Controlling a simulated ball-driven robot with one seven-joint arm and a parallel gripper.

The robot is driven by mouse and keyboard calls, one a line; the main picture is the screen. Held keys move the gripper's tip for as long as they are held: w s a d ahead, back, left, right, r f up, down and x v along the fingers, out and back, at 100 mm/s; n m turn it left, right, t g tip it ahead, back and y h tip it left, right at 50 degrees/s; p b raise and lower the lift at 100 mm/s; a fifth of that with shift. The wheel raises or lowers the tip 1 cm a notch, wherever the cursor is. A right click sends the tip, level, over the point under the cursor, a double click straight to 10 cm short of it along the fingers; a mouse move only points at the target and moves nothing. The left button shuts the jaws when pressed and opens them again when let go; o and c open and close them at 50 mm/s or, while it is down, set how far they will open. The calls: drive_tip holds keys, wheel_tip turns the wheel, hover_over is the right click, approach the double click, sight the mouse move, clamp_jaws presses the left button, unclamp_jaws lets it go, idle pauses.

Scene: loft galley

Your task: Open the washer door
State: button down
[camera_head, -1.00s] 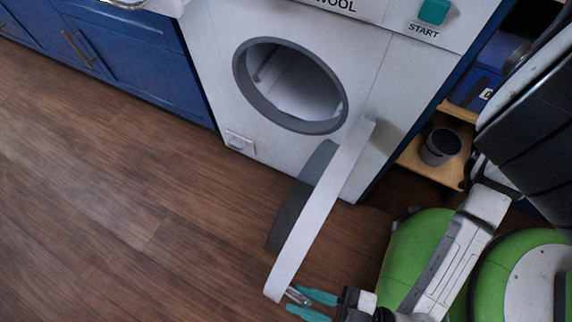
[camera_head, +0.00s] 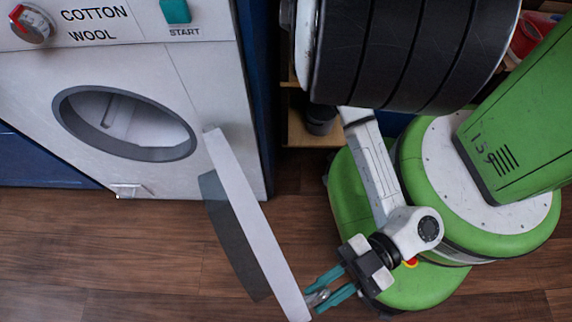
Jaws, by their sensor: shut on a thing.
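The washer (camera_head: 60,150) is a white front-loader at the upper left. Its door (camera_head: 250,215) is swung well out from the front, seen nearly edge-on with a white rim and a dark inner side. The round drum opening (camera_head: 125,122) is uncovered and looks empty. My gripper (camera_head: 322,297) is at the door's free end, its teal fingers shut on a small metallic handle (camera_head: 318,297). The fingers partly hide the handle.
A red-marked dial (camera_head: 31,23) and teal start button (camera_head: 175,10) are on the washer panel. A wooden shelf with a dark pot (camera_head: 320,120) stands right of the washer. Blue cabinets (camera_head: 40,165) are at the left. The wooden floor (camera_head: 110,250) in front is clear.

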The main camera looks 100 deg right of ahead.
sight(329, 291)
drive_tip(key=shift+s, duration=0.15)
drive_tip(key=c, duration=1.2)
unclamp_jaws()
drive_tip(key=shift+r, duration=0.1)
drive_tip(key=shift+r, duration=0.3)
wheel_tip(329, 291, up, 3)
drive_tip(key=shift+f+p, duration=0.1)
drive_tip(key=shift+p, duration=0.8)
drive_tip(key=s+d+r+p, duration=0.1)
drive_tip(key=s+r, duration=0.2)
drive_tip(key=s, duration=0.1)
drive_tip(key=s+d+r+p, duration=0.2)
drive_tip(key=s+r, duration=0.1)
drive_tip(key=s, duration=0.1)
drive_tip(key=s+d+r+p, duration=0.1)
drive_tip(key=s+d+r, duration=0.1)
drive_tip(key=s, duration=0.3)
drive_tip(key=shift+d+r+p, duration=0.2)
drive_tip(key=shift+r+p, duration=0.2)
drive_tip(key=shift+r, duration=0.25)
